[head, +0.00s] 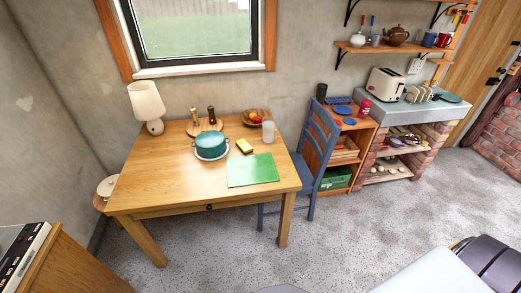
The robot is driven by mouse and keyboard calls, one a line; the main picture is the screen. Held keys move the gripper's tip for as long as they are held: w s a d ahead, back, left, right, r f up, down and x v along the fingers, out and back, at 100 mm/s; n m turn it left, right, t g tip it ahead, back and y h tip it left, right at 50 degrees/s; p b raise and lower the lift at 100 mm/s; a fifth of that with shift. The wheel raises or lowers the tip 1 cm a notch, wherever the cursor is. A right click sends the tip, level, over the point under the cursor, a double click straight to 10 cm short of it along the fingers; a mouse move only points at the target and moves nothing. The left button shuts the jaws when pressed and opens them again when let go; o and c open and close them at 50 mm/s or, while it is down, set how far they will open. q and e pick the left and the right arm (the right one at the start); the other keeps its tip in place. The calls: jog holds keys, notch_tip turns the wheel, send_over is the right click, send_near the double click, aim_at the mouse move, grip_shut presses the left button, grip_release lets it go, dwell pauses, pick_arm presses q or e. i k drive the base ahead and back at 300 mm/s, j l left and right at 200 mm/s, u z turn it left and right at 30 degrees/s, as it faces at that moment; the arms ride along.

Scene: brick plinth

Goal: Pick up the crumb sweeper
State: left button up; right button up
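I cannot pick out the crumb sweeper with certainty. A small yellow block-like item (244,146) lies on the wooden table (150,190), between the teal pot and the green mat. It is too small to tell whether it is the sweeper or a sponge. Neither of my grippers is in view.
On the table are a teal pot (210,143) on a white plate, a green mat (253,171), a glass (268,132), a fruit bowl (250,121), two mills and a lamp (147,103). A blue chair (319,150) stands at its right. The table's front left is clear.

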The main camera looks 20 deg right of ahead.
aim_at(245, 148)
jog(key=j+z, duration=0.6)
jog(key=z, duration=0.2)
jog(key=k+l, duration=0.05)
